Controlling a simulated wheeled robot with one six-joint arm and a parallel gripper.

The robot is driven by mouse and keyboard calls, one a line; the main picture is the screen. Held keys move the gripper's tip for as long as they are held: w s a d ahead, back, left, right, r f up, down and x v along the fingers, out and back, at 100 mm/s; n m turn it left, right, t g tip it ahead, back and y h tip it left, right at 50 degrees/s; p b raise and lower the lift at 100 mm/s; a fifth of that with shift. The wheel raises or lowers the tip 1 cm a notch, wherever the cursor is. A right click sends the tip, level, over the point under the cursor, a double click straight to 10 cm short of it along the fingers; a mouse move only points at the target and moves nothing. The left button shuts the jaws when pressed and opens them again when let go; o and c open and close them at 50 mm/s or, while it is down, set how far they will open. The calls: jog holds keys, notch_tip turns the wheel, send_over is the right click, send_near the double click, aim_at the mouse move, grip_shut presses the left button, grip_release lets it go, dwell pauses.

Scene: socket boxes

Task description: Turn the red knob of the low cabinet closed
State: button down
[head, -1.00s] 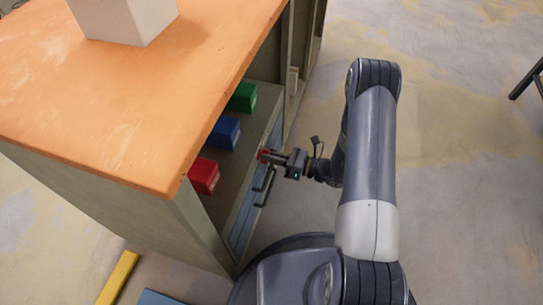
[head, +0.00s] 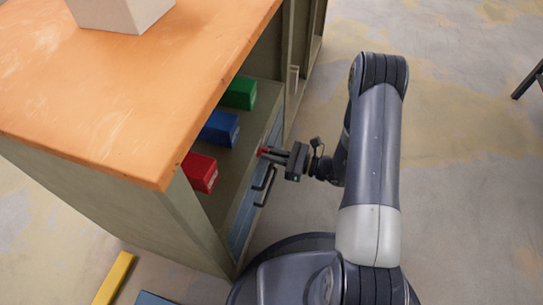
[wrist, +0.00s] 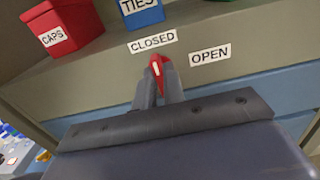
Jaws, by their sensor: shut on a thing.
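The red knob (wrist: 157,68) sits on the front of the low cabinet (head: 128,178), below two labels in the wrist view. Its tapered tip, with a white mark, points up near the lower right of the CLOSED label (wrist: 152,41). The OPEN label (wrist: 210,53) is to its right. My gripper (wrist: 159,88) is shut on the knob, one finger on each side, hiding part of it. In the head view only a bit of red shows at the fingertips of my gripper (head: 268,153).
Red (head: 199,172), blue (head: 221,128) and green (head: 239,92) boxes stand on the shelf above the knob. Dark handles (head: 265,186) stick out from the cabinet front below my gripper. A grey block (head: 120,12) is on the orange top. Floor to the right is open.

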jog(key=c, duration=1.5)
grip_release()
jog(key=p+v, duration=0.2)
jog(key=v, duration=0.8)
jog(key=shift+d+p, duration=0.3)
jog(key=shift+d, duration=0.05)
jog(key=shift+s, duration=0.1)
jog(key=b+x, duration=0.2)
jog(key=x, duration=0.8)
jog(key=shift+a+b, duration=0.35)
jog(key=shift+a, duration=0.05)
jog(key=shift+m, duration=0.3)
